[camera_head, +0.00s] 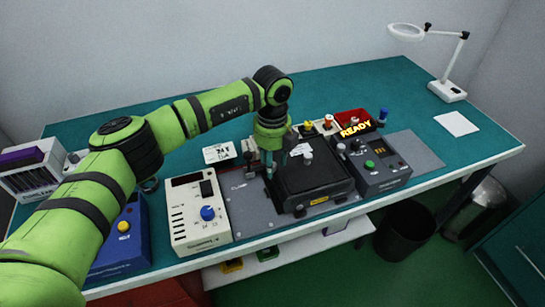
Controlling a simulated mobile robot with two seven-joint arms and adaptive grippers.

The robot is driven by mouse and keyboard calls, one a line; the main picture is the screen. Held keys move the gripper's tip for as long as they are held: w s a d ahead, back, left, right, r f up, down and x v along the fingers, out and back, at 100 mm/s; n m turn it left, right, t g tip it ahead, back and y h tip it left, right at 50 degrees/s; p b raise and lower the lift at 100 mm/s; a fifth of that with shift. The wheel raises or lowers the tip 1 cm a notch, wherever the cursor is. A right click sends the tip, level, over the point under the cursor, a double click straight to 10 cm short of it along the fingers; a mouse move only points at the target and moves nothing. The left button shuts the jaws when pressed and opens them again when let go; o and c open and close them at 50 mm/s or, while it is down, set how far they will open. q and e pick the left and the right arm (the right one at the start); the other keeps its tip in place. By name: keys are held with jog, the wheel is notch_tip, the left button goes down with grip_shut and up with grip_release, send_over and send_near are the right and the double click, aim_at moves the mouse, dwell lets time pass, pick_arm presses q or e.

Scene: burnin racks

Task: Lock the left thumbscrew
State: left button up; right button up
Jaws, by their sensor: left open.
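A black box-shaped unit (328,182) sits on a grey baseplate (243,206) at the middle of the bench. Small dark knobs show at its front edge, one at the front left (299,211). Which of the small parts is the left thumbscrew is not clear at this size. My left gripper (270,174) points down at the left edge of the black unit, with its fingers apart. The fingers and the arm hide part of that edge. I cannot tell whether they touch anything. My right gripper is not in view.
A beige box with a blue knob (208,213) stands left of the baseplate, and a blue box (118,246) is farther left.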

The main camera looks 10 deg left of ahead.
pick_arm(q)
jog(key=shift+s, duration=0.1)
grip_shut()
jog(key=m+b, duration=0.2)
jog(key=b, duration=0.1)
jog(key=shift+f+m, duration=0.2)
jog(key=shift+m, duration=0.2)
jog(key=m+b, duration=0.4)
jog(key=shift+m, duration=0.3)
jog(key=m+b, duration=0.1)
jog(key=m, duration=0.1)
jog(key=shift+r+m+b, duration=0.1)
jog(key=shift+m+b, duration=0.2)
jog(key=shift+m, duration=0.1)
jog(key=m+b, duration=0.1)
jog(key=m, duration=0.1)
jog(key=shift+m, duration=0.3)
jog(key=m+b, duration=0.1)
jog(key=m, duration=0.4)
jog(key=shift+r, duration=0.1)
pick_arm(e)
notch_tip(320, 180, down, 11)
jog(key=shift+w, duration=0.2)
